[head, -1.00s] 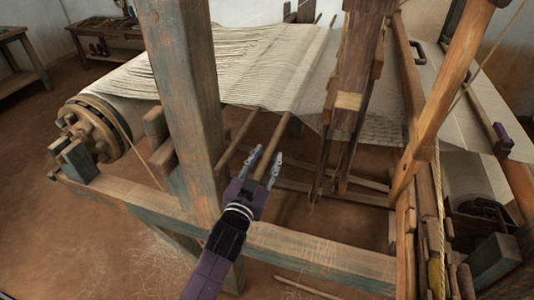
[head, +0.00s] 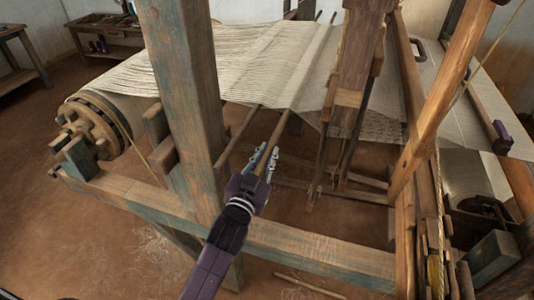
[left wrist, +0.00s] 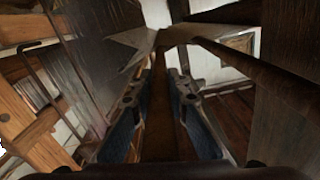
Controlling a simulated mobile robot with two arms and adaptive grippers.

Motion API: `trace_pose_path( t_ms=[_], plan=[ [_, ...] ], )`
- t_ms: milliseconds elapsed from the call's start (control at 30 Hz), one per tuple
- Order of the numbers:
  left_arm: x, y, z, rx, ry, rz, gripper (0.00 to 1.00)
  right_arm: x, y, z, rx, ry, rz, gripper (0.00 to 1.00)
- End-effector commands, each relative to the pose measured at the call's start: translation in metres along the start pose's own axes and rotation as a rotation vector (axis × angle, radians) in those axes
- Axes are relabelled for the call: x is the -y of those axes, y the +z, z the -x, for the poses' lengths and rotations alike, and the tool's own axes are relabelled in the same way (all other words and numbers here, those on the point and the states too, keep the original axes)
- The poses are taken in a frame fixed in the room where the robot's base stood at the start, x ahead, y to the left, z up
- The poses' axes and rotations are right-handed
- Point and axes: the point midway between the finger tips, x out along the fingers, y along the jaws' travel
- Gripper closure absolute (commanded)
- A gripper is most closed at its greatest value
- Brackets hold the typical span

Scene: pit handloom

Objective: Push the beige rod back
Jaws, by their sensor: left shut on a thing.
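The beige rod (head: 274,136) runs from under the woven cloth toward the loom's near frame in the head view. My left gripper (head: 265,160) is at its near end, with its fingers shut on the rod from both sides. In the left wrist view, the rod (left wrist: 168,100) runs away between the two fingers (left wrist: 160,100) of the gripper. The gripper hides the rod's near end in the head view. My right gripper is not in view.
A second rod (head: 239,135) runs alongside to the left. A thick wooden post (head: 185,100) stands left of my gripper, and a low beam (head: 310,253) crosses beneath my arm. Wooden levers (head: 345,110) hang to the right. The cloth (head: 270,65) stretches above.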

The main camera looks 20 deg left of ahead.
Motion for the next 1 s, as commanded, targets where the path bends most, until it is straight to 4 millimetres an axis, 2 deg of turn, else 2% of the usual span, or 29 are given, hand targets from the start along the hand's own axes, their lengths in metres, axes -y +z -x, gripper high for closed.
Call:
trace_pose_path(
  t_ms=[267, 500, 533, 667, 1000],
  plan=[
    [0.028, 0.005, 0.0, 0.002, -0.001, -0.004, 1.0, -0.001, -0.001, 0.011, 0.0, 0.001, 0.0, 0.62],
    [0.028, 0.006, 0.0, 0.001, -0.002, 0.0, 1.0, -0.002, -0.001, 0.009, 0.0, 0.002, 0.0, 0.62],
    [0.028, 0.006, 0.0, 0.001, -0.001, 0.0, 0.83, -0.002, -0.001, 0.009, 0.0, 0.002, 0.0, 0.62],
    [0.028, 0.006, 0.0, 0.001, -0.001, 0.0, 0.68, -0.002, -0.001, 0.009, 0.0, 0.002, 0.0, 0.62],
    [0.028, 0.006, 0.002, 0.001, -0.001, 0.0, 0.67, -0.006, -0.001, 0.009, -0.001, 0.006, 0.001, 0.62]
  ],
)
